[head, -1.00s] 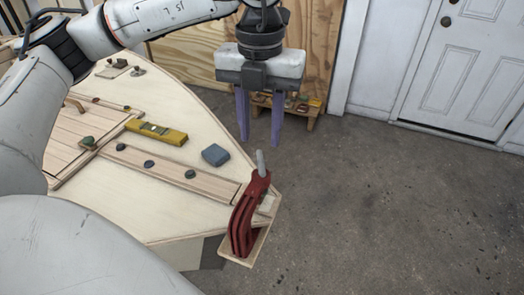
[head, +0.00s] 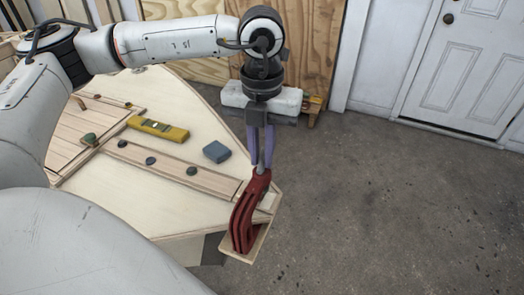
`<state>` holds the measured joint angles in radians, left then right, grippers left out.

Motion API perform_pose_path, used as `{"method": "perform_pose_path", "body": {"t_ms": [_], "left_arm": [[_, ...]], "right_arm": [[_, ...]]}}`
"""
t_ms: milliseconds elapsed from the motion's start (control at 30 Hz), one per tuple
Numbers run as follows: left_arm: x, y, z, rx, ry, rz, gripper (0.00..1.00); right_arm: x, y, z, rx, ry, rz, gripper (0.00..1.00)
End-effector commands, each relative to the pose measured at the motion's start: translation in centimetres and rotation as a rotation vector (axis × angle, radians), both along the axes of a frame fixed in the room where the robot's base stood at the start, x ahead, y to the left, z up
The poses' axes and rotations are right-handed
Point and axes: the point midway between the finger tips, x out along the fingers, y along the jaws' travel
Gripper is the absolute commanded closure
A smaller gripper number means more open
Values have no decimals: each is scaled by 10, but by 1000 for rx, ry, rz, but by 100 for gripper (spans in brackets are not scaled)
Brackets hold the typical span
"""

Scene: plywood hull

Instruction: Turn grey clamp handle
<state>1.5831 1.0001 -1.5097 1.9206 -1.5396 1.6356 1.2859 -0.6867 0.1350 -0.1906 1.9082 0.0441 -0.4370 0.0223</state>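The red clamp (head: 244,220) stands upright at the front right tip of the plywood hull panel, in the head view. Its grey handle (head: 261,158) rises from the top of the clamp, partly hidden by the fingers. My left gripper (head: 261,163) points down from above, with one purple finger on each side of the grey handle. The fingers are drawn close together and appear shut on the handle. My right gripper is not in view.
On the hull panel (head: 165,205) lie a yellow level (head: 158,129), a blue-grey block (head: 216,151) and a wooden strip with dark knobs (head: 172,166). A small wooden stand (head: 312,106) is behind the gripper. The concrete floor (head: 400,210) to the right is clear.

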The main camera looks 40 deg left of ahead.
Motion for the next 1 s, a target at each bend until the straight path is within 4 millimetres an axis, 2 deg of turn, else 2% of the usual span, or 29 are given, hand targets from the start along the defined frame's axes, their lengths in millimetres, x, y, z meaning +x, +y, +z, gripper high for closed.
{"method": "perform_pose_path", "body": {"t_ms": [200,433,600,833,867,1000], "left_arm": [[0,0,-2,1,0,-22,100],[0,-1,-4,0,1,-213,100],[0,0,0,1,2,-284,100],[0,0,1,2,1,-285,100],[0,0,1,2,1,-285,86],[0,0,1,2,1,-284,65]], "right_arm": [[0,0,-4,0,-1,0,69],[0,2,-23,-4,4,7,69],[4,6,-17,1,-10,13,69],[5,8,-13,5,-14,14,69],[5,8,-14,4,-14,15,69],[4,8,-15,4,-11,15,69]]}}
